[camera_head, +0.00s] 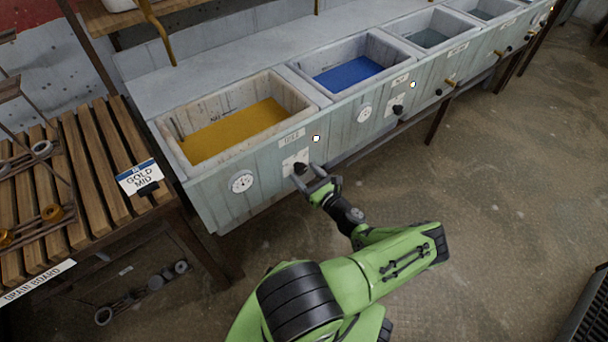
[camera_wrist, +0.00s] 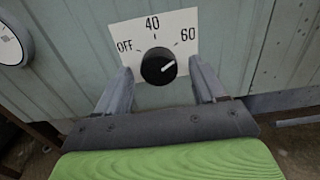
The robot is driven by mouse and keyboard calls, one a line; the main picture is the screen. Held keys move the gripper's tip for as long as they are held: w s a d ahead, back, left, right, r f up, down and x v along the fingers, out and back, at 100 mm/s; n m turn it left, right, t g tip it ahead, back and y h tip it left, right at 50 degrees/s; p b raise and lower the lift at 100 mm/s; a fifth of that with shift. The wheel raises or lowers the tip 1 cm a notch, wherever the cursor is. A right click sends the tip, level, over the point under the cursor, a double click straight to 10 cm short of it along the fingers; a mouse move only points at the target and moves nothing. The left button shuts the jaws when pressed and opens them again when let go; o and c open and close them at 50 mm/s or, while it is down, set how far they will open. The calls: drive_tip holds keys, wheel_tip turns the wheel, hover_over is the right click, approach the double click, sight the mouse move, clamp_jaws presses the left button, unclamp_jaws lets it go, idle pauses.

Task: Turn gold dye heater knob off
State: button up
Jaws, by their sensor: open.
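The gold dye vat (camera_head: 239,121) is the nearest basin in the row, with yellow dye in it. Its heater knob (camera_head: 300,169) is black and round, on the vat's front panel. In the wrist view the knob (camera_wrist: 158,66) sits on a white plate (camera_wrist: 178,27) marked OFF, 40 and 60. Its white pointer line aims up and right, toward the 60 mark. My gripper (camera_head: 318,186) is open, with its fingers (camera_wrist: 161,83) to the left and right of the knob. I cannot tell whether either finger touches the knob.
A round gauge (camera_head: 242,181) is left of the knob, and a small light (camera_head: 316,138) glows above right. A blue dye vat (camera_head: 347,75) with its own knob (camera_head: 397,110) is beside it. A slatted drain board (camera_head: 92,160) with a GOLD MID sign (camera_head: 139,177) stands left.

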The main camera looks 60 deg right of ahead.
drive_tip(key=shift+w+d, duration=0.25)
drive_tip(key=shift+w, duration=0.3)
drive_tip(key=c, duration=1)
drive_tip(key=shift+c, duration=0.2)
